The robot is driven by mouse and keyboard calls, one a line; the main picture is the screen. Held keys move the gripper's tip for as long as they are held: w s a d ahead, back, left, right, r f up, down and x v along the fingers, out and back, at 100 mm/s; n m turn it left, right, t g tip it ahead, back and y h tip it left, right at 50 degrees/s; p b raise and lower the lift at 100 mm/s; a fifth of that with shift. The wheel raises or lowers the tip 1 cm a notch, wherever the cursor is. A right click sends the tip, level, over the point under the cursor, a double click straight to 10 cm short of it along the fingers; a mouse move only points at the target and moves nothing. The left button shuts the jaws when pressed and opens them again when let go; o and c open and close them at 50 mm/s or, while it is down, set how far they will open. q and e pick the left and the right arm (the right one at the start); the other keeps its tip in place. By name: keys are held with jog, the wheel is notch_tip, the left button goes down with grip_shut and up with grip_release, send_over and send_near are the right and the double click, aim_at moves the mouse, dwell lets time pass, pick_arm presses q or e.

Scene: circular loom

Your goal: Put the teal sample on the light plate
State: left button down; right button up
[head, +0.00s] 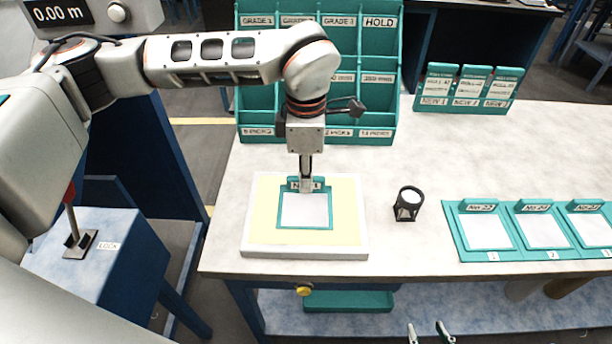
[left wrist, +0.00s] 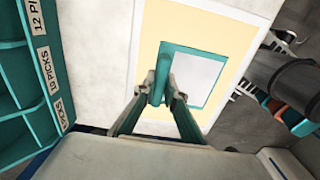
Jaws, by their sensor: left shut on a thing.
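The teal sample (head: 304,211), a teal frame around a white sheet, is over the light plate (head: 262,236), a white-edged slab with a pale yellow top. My left gripper (head: 306,187) points down and is shut on the sample's tab at its far edge. In the left wrist view the fingers (left wrist: 161,92) pinch the teal tab, with the sample (left wrist: 199,76) flat over the yellow plate (left wrist: 152,38). Whether it rests on the plate or hovers just above, I cannot tell. My right gripper (head: 430,334) shows only its fingertips at the bottom edge, apart and empty.
A small black loupe (head: 408,204) stands right of the plate. Teal trays with white sheets (head: 487,232) lie further right. A teal pigeonhole rack (head: 386,100) stands behind, with teal cards (head: 467,87) at the back right. The table between is clear.

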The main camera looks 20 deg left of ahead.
pick_arm(q)
jog(key=shift+f, duration=0.2)
jog(key=c, duration=2.1)
grip_release()
notch_tip(320, 180, up, 12)
jog(key=shift+r+b, duration=0.15)
jog(key=shift+b, duration=0.15)
